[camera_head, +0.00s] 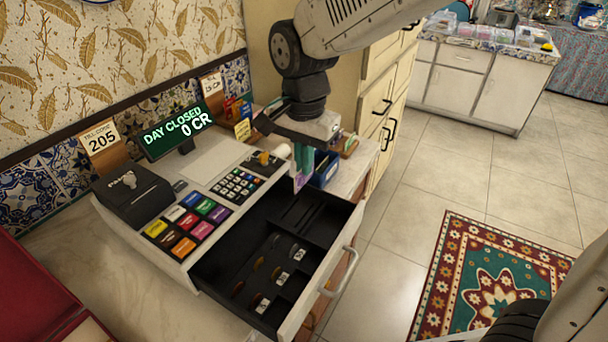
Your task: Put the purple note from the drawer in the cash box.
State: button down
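My gripper (303,166) points down above the far end of the open drawer (339,262). A small purple note (301,181) hangs at its teal fingertips, and they look shut on it. The note is small in the view and partly covered by the fingers. The drawer is black inside, with long slots at the far end and several coins in the nearer compartments. A blue box (327,170), which may be the cash box, stands on the counter just right of my gripper; its inside is hard to see.
The cash register (181,222) with coloured keys and a green "DAY CLOSED" display (174,130) stands left of the drawer. A black printer (133,196) is at its left. Small items (348,145) crowd the counter behind the blue box. The tiled floor at right is clear apart from a rug (490,275).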

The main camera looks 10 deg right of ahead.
jog(key=shift+r, duration=2.1)
